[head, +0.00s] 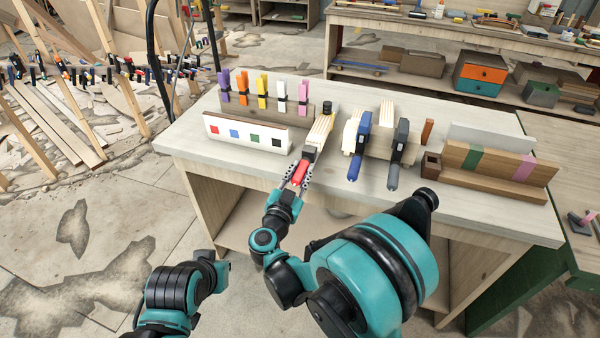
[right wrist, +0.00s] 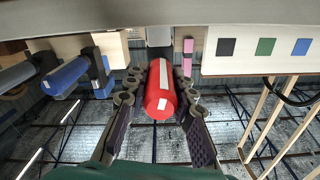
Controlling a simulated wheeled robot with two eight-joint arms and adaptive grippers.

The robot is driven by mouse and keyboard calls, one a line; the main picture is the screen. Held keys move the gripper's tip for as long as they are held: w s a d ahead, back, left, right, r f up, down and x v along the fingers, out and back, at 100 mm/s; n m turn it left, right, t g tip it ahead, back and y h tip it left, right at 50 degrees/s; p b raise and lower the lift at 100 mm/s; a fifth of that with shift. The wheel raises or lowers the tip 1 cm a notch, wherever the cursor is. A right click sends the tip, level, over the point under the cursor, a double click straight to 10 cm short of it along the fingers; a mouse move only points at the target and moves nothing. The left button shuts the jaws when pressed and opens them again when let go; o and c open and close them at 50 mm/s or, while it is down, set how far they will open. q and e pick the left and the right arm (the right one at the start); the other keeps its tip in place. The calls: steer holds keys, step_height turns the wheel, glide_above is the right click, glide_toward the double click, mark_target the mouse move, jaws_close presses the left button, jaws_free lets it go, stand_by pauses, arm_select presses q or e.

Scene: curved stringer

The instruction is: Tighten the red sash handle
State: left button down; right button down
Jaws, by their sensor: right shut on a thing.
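The red sash handle (head: 300,171) sticks out past the front of the workbench, at the end of a clamp on pale wooden strips (head: 320,129). My right gripper (head: 297,174) is shut on it, one finger on each side. In the right wrist view the red handle (right wrist: 160,92), with a white stripe along it, lies between the fingers of my right gripper (right wrist: 160,98). The blue-handled clamp (head: 359,147) and the grey-handled clamp (head: 398,154) stand to the right, on similar wood.
A white board with coloured squares (head: 246,132) stands left of the red handle, with several small coloured clamps (head: 262,90) behind it. A small brown box (head: 431,165) and striped boards (head: 500,168) stand to the right. The bench front edge lies close under my right gripper.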

steer(key=m, duration=0.3)
steer(key=shift+m, duration=0.3)
steer(key=m, duration=0.4)
steer(key=shift+m+b, duration=0.3)
steer(key=shift+b, duration=0.05)
steer(key=m, duration=0.3)
steer(key=shift+m, duration=0.3)
steer(key=m, duration=0.4)
steer(key=shift+d+f+m, duration=0.1)
steer(key=shift+m, duration=0.2)
steer(key=m, duration=1.2)
steer(key=shift+m, duration=2.2)
steer(key=shift+f, duration=0.1)
